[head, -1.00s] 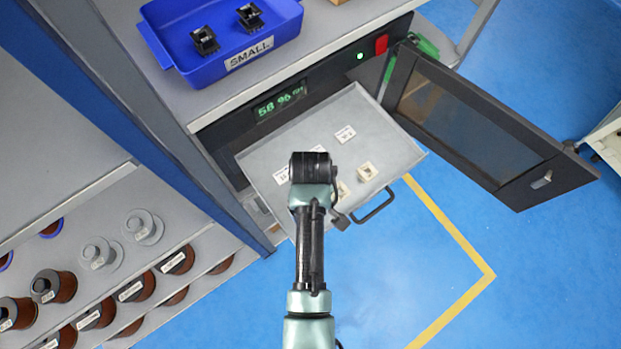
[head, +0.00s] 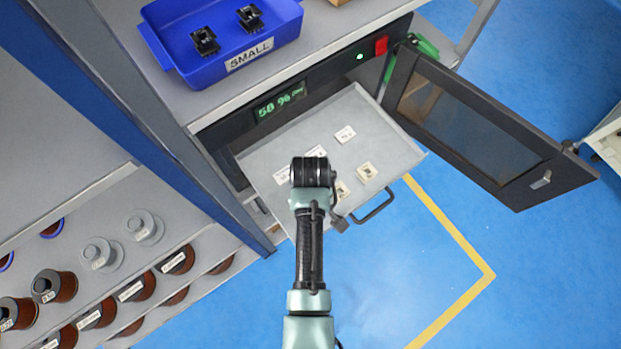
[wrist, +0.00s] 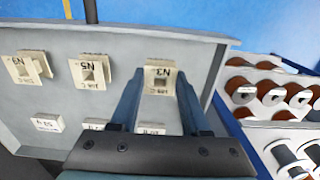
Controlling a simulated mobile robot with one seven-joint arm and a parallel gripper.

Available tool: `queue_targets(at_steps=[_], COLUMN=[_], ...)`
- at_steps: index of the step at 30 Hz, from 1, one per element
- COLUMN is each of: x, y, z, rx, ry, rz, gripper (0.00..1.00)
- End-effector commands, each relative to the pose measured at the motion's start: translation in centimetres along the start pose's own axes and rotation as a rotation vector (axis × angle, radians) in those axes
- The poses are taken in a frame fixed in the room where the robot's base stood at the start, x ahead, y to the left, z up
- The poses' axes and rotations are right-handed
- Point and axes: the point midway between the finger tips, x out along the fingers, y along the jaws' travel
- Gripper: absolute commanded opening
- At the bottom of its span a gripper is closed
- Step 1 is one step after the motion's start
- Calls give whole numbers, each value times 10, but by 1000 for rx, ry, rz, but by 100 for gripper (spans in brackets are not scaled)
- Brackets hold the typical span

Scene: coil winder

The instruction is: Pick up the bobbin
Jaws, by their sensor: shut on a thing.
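In the wrist view, a cream bobbin marked N3 (wrist: 160,70) stands between the fingertips of my gripper (wrist: 159,88), which is shut on it. I cannot tell whether it is clear of the tray. Two more cream bobbins are in the tray: one marked N5 (wrist: 91,71) and one at the left (wrist: 31,66). In the head view, two bobbins show, one to the right (head: 366,172) and one partly hidden (head: 342,190) beside my wrist. My gripper and the held bobbin are hidden there under my arm.
The grey tray (head: 388,140) is pulled out, with white label blocks (head: 345,134) on it. An open dark door (head: 470,120) stands right of it. A blue SMALL bin (head: 180,65) with black parts sits above. Wire spools (head: 100,255) fill the shelves at left.

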Motion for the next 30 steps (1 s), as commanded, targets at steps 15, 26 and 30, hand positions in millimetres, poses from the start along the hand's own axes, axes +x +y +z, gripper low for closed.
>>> queue_targets(at_steps=[15, 26, 30], x=[-46, -97, -100], y=[1, 1, 0], z=[-1, -1, 0], rx=[0, 0, 0], ry=[4, 2, 0], rz=[3, 1, 0], gripper=[0, 0, 0])
